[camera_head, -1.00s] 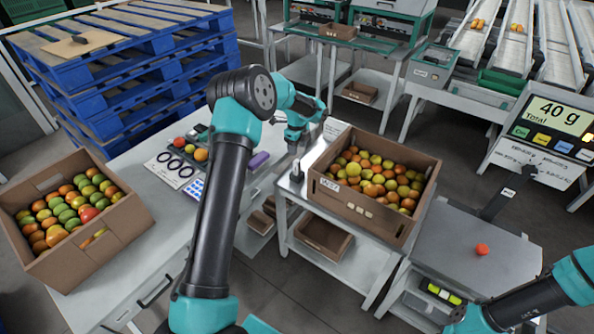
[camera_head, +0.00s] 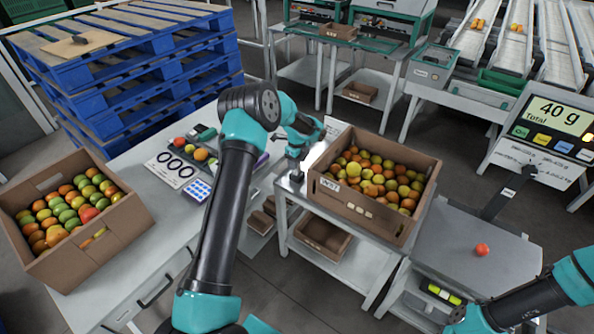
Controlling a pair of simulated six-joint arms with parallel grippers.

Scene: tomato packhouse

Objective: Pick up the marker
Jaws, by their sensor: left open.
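My left gripper (camera_head: 297,150) is open, beyond my left forearm, above the near left corner of the small table with the tomato crate. A small dark object (camera_head: 296,175) stands at that corner, just below the gripper; it is too small to tell whether it is the marker. No other thing shows clearly as a marker, and my left arm hides part of the bench. Part of my right arm shows at the lower right, with its gripper out of view.
A full tomato crate (camera_head: 408,226) stands right of the left gripper. The bench holds another crate (camera_head: 128,222), a card with rings (camera_head: 172,170), a blue-dotted sheet (camera_head: 196,191) and a purple item (camera_head: 262,160). One red tomato (camera_head: 481,249) lies on the grey scale table (camera_head: 450,255).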

